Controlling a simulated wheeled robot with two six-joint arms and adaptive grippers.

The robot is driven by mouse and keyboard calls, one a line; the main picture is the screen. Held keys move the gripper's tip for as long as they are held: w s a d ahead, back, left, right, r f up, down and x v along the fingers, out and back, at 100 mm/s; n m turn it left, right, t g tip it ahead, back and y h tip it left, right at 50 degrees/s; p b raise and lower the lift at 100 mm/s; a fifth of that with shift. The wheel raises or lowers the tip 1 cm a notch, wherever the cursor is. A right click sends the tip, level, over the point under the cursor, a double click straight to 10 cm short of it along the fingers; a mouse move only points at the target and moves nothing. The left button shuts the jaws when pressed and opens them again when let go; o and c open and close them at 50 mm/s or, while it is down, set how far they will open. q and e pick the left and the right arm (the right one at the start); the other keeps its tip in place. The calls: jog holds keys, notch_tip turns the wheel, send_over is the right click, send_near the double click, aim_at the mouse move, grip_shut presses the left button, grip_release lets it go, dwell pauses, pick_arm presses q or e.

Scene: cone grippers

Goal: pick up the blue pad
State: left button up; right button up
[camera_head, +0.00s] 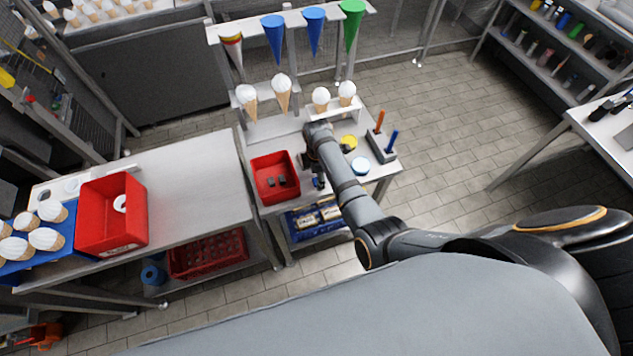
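My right arm reaches in from the right and bends down over this table. My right gripper (318,182) points down beside the red bin, left of the pad and apart from it. It is small and partly hidden by the arm, so its fingers are unclear. My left gripper is not in view.
A red bin (275,178) with small dark items stands left of my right gripper. A yellow disc (348,143) lies behind the pad. A grey holder (381,146) with orange and blue rods stands to its right. A cone rack (320,113) stands behind.

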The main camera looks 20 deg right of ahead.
jog(key=shift+w+f, duration=0.1)
jog(key=shift+f, duration=0.65)
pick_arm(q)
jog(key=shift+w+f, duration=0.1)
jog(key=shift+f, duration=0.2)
pick_arm(e)
jog(key=shift+c, duration=0.2)
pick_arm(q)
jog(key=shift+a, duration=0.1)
pick_arm(e)
jog(key=shift+r, duration=0.1)
jog(key=c, duration=0.9)
jog(key=shift+r, duration=0.1)
